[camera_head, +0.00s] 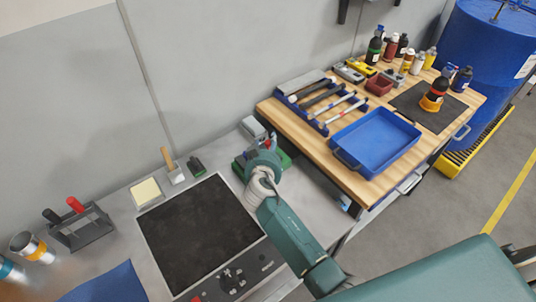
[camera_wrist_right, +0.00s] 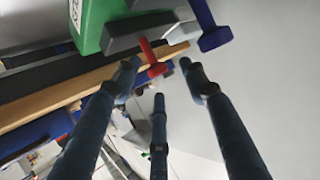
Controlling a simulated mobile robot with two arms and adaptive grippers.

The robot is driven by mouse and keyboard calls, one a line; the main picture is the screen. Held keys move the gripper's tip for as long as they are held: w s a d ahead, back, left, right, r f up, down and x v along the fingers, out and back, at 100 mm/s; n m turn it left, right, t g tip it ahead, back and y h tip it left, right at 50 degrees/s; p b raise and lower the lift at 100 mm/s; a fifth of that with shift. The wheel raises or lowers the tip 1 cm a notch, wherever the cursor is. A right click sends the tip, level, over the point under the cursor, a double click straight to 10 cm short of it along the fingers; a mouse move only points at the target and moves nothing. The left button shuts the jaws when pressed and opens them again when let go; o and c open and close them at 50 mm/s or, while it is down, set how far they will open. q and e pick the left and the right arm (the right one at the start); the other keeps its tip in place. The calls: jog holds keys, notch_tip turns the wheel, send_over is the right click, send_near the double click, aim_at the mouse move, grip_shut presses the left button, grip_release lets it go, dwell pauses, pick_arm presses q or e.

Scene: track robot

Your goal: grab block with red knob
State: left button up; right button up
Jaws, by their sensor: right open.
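In the right wrist view, a grey block (camera_wrist_right: 139,30) with a red knob (camera_wrist_right: 152,58) is beside a green block (camera_wrist_right: 98,22). The red knob lies just beyond my right gripper (camera_wrist_right: 160,80), whose three dark fingers are spread with nothing between them. In the head view, my right gripper (camera_head: 262,160) is over the green items at the back right corner of the grey bench. It hides much of them; a small red part (camera_head: 267,143) shows behind it. My left gripper is in neither view.
A rack with red and black handles (camera_head: 80,226) stands further left. A wooden bench to the right bears a blue tray (camera_head: 375,142) and bottles. The wall is close behind.

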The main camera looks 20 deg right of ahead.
aim_at(268, 143)
jog(key=x, duration=0.3)
jog(key=shift+d+f+b, duration=0.1)
jog(key=shift+f+b, duration=0.05)
jog(key=shift+b, duration=0.2)
grip_shut()
jog(key=shift+r, duration=0.2)
